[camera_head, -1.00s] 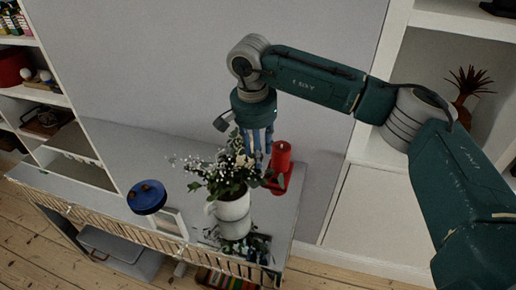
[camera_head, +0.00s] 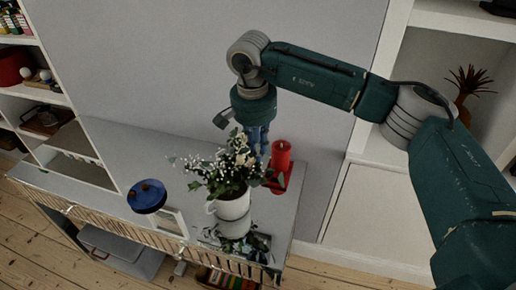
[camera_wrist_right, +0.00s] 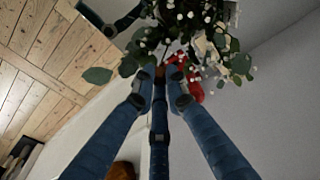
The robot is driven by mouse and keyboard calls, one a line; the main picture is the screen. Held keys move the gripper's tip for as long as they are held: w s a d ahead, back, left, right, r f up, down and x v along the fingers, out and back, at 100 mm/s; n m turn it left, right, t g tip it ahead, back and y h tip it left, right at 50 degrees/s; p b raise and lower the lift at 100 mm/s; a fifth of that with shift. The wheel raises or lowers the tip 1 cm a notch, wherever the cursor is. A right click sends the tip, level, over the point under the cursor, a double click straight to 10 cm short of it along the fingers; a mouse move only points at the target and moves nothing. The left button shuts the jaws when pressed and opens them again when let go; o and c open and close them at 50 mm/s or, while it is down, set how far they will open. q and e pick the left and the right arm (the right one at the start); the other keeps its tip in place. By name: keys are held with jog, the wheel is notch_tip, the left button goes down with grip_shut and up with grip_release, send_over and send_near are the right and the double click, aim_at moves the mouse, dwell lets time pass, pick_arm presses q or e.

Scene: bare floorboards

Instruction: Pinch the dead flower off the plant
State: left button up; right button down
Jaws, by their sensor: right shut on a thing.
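The plant (camera_head: 230,168), with green leaves and small white flowers, stands in a white jug-like pot (camera_head: 234,207) on the grey cabinet top. My right gripper (camera_head: 262,165) reaches down at the right edge of the foliage. In the right wrist view the plant (camera_wrist_right: 190,40) fills the top, and my blue fingers (camera_wrist_right: 160,88) come together just under the leaves. They are shut on a small brownish thing (camera_wrist_right: 160,71), which looks like the dead flower; its outline is partly hidden by the fingertips. My left gripper is not in view.
The cabinet top (camera_head: 120,150) has free room at the back left.

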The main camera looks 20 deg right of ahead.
jog(key=shift+r+p, duration=1.4)
jog(key=shift+r, duration=1.35)
